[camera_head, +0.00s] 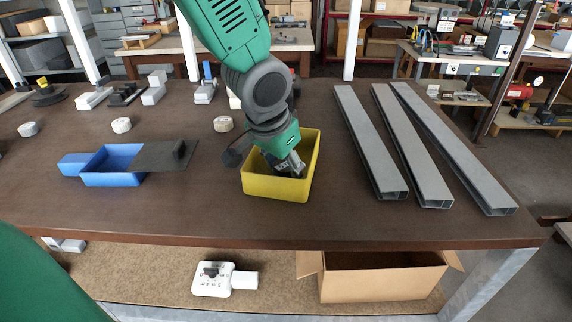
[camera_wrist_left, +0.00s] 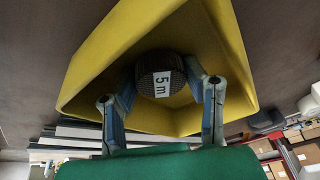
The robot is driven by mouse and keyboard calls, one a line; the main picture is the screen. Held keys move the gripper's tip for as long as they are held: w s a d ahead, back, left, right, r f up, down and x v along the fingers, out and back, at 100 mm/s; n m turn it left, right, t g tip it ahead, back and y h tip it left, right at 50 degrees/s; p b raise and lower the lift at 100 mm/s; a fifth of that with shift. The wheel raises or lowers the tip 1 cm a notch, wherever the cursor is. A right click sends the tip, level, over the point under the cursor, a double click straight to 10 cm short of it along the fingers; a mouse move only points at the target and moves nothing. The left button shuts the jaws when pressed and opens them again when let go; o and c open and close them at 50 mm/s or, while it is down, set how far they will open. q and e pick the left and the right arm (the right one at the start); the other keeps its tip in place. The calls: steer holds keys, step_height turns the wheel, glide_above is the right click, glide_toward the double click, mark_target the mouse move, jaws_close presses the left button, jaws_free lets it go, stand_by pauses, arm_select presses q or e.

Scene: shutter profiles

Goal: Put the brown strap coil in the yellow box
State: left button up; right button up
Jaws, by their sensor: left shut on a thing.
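The yellow box (camera_head: 276,187) stands on the brown bench in the head view, and its walls also fill much of the left wrist view (camera_wrist_left: 105,65). My left gripper (camera_head: 291,168) reaches down into the box from above. In the left wrist view my left gripper (camera_wrist_left: 162,84) has its two blue-grey fingers on either side of a dark round strap coil (camera_wrist_left: 154,66) with a white "5 m" label. It is shut on this coil, within the box's walls. Whether the coil touches the box floor I cannot tell. My right gripper is not in view.
A blue box (camera_head: 112,178) with a dark plate (camera_head: 165,155) over its right side stands to the left. Several pale rolls (camera_head: 223,124) lie behind. Long grey profiles (camera_head: 370,140) lie right of the yellow box. An open cardboard box (camera_head: 383,284) is below the bench.

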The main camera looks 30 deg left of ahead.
arm_select(q)
steer(key=shift+a+f, duration=0.25)
steer(key=shift+a, duration=0.05)
steer(key=shift+s+a+f, duration=0.25)
steer(key=shift+a, duration=0.2)
steer(key=shift+s+a+f, duration=0.2)
steer(key=shift+a+f, duration=0.05)
steer(key=shift+a, duration=0.15)
steer(key=o, duration=1.2)
steer(key=shift+d, duration=0.2)
steer(key=shift+c, duration=0.2)
steer(key=shift+w+d+f, duration=0.15)
steer(key=shift+w+d, duration=0.05)
steer(key=shift+w, duration=0.1)
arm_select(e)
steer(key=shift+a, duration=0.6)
arm_select(q)
steer(key=shift+s+a, duration=0.1)
steer(key=shift+s, duration=0.05)
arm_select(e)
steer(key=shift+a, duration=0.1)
